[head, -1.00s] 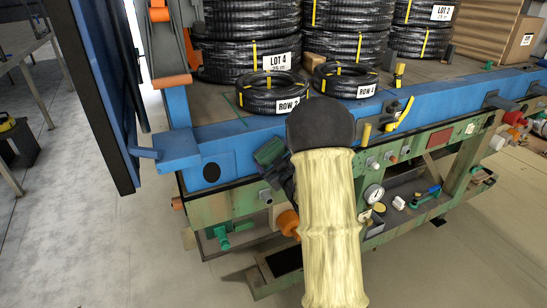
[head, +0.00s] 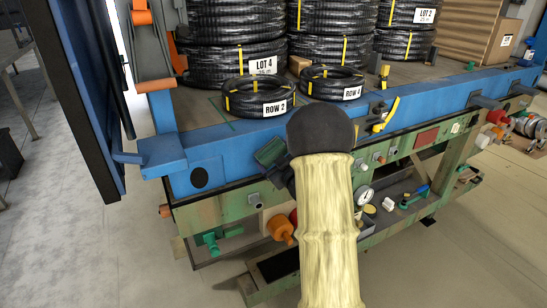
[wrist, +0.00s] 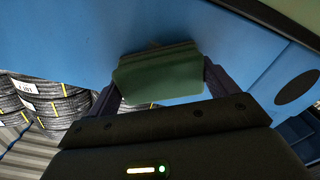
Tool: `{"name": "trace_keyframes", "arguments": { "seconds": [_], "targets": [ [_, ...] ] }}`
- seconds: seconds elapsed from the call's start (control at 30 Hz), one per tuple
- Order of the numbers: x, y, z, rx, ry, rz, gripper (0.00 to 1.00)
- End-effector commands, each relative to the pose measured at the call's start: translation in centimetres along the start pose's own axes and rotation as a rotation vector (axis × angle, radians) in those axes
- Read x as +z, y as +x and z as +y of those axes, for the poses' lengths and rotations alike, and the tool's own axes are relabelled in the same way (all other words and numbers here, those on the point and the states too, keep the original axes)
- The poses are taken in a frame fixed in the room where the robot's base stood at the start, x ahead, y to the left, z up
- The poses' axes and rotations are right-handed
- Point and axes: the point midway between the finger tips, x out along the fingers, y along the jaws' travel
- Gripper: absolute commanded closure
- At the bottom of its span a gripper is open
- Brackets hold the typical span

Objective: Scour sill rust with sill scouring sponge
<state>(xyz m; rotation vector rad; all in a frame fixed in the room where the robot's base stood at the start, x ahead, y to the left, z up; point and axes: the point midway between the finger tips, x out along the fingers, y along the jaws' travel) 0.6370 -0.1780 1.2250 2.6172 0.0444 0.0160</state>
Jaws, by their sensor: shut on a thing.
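My gripper (wrist: 160,82) is shut on a dark green block, the sponge (wrist: 158,73), which spans between both fingers in the wrist view. In the head view the green sponge (head: 270,151) shows just left of my dark wrist, in front of the blue sill (head: 225,150) of the truck bed. The sponge lies close against the blue face in the wrist view; I cannot tell whether it touches. I cannot make out clear rust; my arm hides part of the sill.
Black hose coils (head: 235,60) stand on the bed, with a ROW 2 coil (head: 258,98) and another small coil (head: 332,84) near its edge. A yellow handle (head: 387,115) sticks up right of my arm. Green framework with fittings (head: 400,160) lies below the sill. Open floor is at left.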

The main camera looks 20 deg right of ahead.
Motion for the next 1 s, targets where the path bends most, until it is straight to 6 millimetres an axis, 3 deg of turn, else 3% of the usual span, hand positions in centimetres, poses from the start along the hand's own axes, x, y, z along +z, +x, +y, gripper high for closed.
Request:
{"name": "trace_keyframes", "arguments": {
  "seconds": [0.33,1.0],
  "targets": [
    [0.2,0.1,0.2,0.001,-0.001,0.0,0.32],
    [2.2,0.1,3.9,0.001,0.0,0.0,0.32]
  ]
}}
